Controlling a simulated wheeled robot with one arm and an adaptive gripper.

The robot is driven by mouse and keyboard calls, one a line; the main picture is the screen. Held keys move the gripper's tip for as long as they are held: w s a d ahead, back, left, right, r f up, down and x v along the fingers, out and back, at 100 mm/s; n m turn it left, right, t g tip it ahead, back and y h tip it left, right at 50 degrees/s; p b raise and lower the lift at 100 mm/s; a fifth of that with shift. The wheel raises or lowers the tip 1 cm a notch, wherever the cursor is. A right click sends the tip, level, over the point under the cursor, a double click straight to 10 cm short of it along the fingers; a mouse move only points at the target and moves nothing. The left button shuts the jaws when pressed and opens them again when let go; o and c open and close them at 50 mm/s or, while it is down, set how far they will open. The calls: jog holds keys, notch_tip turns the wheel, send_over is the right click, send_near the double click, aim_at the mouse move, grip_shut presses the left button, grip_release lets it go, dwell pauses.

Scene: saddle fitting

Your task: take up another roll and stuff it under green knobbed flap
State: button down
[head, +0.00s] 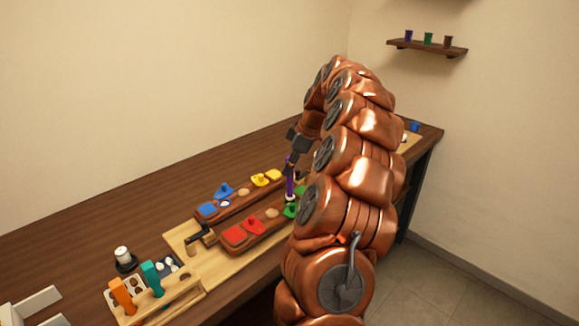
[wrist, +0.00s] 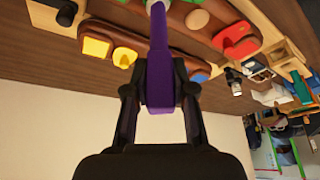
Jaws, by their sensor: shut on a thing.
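My gripper (head: 290,166) is shut on a purple tool (wrist: 160,82), which fills the space between its fingers in the wrist view. In the head view the purple tool (head: 290,182) hangs upright, and a small pale spot shows at its lower end; I cannot tell whether it is a roll. The green knobbed flap (head: 290,210) is just below that end, partly hidden by my arm.
Blue flaps (head: 207,209), yellow flaps (head: 261,179) and red flaps (head: 236,234) sit on two brown bars on a wooden board. A black clamp (head: 203,235) stands at the board's left. A rack holds an orange tool (head: 122,294) and a teal tool (head: 152,278). The table's back left is clear.

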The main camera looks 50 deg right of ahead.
aim_at(287, 157)
jog(key=shift+f+b, duration=1.85)
dwell(2.3)
jog(key=shift+r, duration=0.1)
jog(key=shift+r+p, duration=0.95)
jog(key=shift+r, duration=3.05)
jog(key=shift+a, duration=0.1)
